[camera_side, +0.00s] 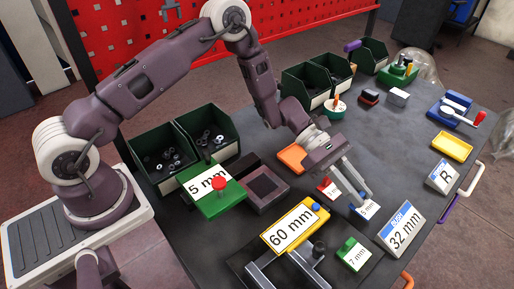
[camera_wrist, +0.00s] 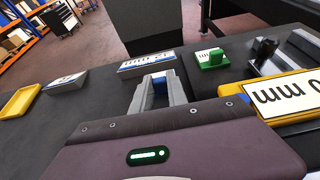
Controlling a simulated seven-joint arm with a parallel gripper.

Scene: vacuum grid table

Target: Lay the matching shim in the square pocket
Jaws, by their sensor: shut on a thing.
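My gripper (camera_side: 363,194) is shut on the blue 5 mm shim (camera_side: 367,210), at or just above the tabletop; I cannot tell if it touches. In the wrist view, blue shows between the fingers (camera_wrist: 160,82), and the shim is mostly hidden. A red 3 mm shim (camera_side: 325,191) lies left of the gripper. A green 7 mm shim (camera_side: 354,255) lies nearer the front; it also shows in the wrist view (camera_wrist: 211,60). The dark block with the square pocket (camera_side: 266,186) is further left, beside a green plate (camera_side: 214,196) marked 5 mm with a red knob.
A yellow 60 mm gauge (camera_side: 296,227) stands on a dark fixture in front. A 32 mm sign (camera_side: 404,230) and an R sign (camera_side: 443,176) stand to the right. An orange tray (camera_side: 292,157) sits behind the pocket block. Green bins (camera_side: 183,150) line the back.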

